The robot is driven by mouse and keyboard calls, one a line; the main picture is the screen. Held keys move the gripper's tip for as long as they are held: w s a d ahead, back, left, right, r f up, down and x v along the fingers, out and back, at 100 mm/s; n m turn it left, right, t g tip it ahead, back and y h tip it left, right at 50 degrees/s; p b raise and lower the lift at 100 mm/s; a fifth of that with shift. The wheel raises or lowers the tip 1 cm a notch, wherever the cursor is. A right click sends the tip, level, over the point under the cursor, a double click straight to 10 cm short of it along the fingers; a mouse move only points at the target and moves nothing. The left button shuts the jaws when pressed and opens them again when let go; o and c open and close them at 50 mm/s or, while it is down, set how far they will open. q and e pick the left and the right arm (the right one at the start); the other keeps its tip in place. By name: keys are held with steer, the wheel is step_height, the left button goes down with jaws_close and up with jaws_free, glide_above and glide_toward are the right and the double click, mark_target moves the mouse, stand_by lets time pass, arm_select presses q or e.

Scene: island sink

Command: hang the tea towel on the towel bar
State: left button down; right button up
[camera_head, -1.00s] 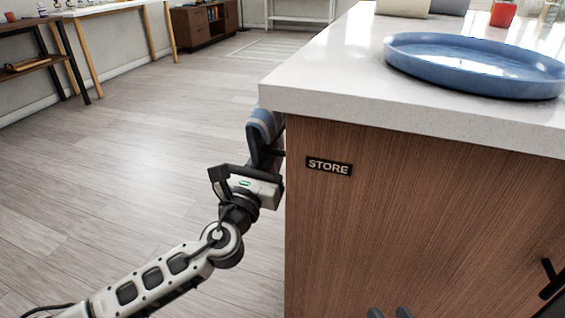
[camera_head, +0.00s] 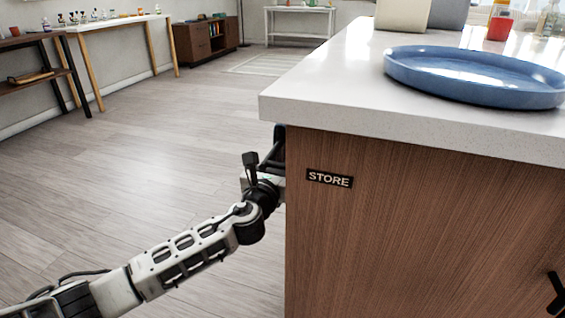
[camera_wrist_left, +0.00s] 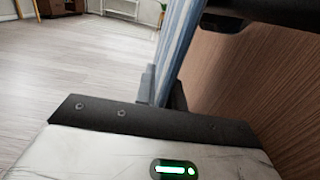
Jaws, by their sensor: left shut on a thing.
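The tea towel (camera_wrist_left: 178,50) is blue with pale stripes. In the left wrist view it rises from between my left gripper's fingers (camera_wrist_left: 163,92) and runs out of the top of the picture. My left gripper is shut on it. A black towel bar (camera_wrist_left: 275,12) with its bracket runs along the wooden island side, just right of the towel. I cannot tell whether the cloth lies over the bar. In the head view my left gripper (camera_head: 268,162) is partly hidden behind the island's corner, under the counter overhang, and the towel is almost wholly hidden.
The island's white counter (camera_head: 330,85) overhangs the gripper, with a blue round tray (camera_head: 475,75) on top. A STORE label (camera_head: 329,178) marks the wooden front, and a dark handle (camera_head: 556,293) sits at lower right. The floor (camera_head: 150,180) to the left is clear.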

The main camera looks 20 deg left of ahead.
arm_select(q)
steer(key=shift+w+r+g, duration=0.25)
steer(key=shift+w+g, duration=0.05)
steer(key=shift+w, duration=0.05)
step_height(320, 180, down, 3)
steer(key=shift+b, duration=0.45)
steer(key=shift+s, duration=0.1)
steer(key=shift+f, duration=0.15)
steer(key=c, duration=1.5)
jaws_free()
arm_select(e)
steer(key=shift+a, duration=0.1)
